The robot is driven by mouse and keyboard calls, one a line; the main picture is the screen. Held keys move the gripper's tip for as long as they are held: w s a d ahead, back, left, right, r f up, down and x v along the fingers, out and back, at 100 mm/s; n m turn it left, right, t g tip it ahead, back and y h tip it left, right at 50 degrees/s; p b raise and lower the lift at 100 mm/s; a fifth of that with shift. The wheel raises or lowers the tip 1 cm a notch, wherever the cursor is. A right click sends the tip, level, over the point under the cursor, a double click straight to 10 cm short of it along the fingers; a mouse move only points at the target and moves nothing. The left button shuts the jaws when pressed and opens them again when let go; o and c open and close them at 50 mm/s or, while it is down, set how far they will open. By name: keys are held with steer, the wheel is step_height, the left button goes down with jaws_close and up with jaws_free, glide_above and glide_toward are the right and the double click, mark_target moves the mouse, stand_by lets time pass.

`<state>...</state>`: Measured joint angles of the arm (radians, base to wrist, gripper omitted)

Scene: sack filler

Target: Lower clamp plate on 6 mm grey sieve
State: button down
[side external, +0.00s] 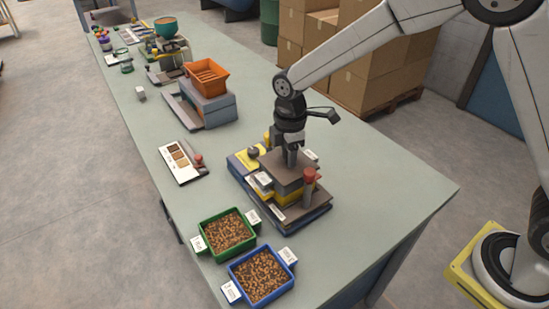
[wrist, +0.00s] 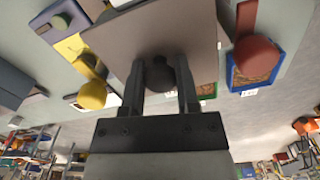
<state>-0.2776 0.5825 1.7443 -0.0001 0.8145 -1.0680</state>
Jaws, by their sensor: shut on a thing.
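The clamp plate (side external: 272,163) is a flat brown-grey square over a stack on the sieve station, whose blue base (side external: 316,217) rests on the bench. The plate (wrist: 140,35) also fills the top middle of the wrist view. My gripper (side external: 291,160) is above the plate, fingers pointing down. In the wrist view my gripper (wrist: 160,78) is shut on the plate's dark round knob (wrist: 160,74), one finger on each side. A yellow layer (side external: 290,197) shows beneath the plate. I cannot make out the grey sieve or whether the plate touches what is below.
A red-topped post (side external: 309,176) stands close at the plate's right corner. A yellow knob (wrist: 92,94) is at the other side. Green (side external: 226,233) and blue (side external: 262,275) trays of brown pellets sit in front. An orange bin (side external: 206,75) stands farther back. The bench's right side is clear.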

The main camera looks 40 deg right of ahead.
jaws_free()
stand_by(0.4)
steer(key=shift+r, duration=0.15)
steer(key=shift+r, duration=3.9)
steer(key=s+d+f+m+t, duration=0.1)
steer(key=s+d+f+m, duration=0.2)
steer(key=s+d+m, duration=0.3)
steer(key=s+d+f+m+t, duration=0.1)
steer(key=s+d+f+m, duration=0.2)
steer(key=s+d+m, duration=0.3)
steer(key=s+m, duration=0.3)
steer(key=s, duration=0.2)
steer(key=shift+d+f+t, duration=0.25)
steer(key=shift+d+t, duration=0.05)
steer(key=shift+d, duration=0.1)
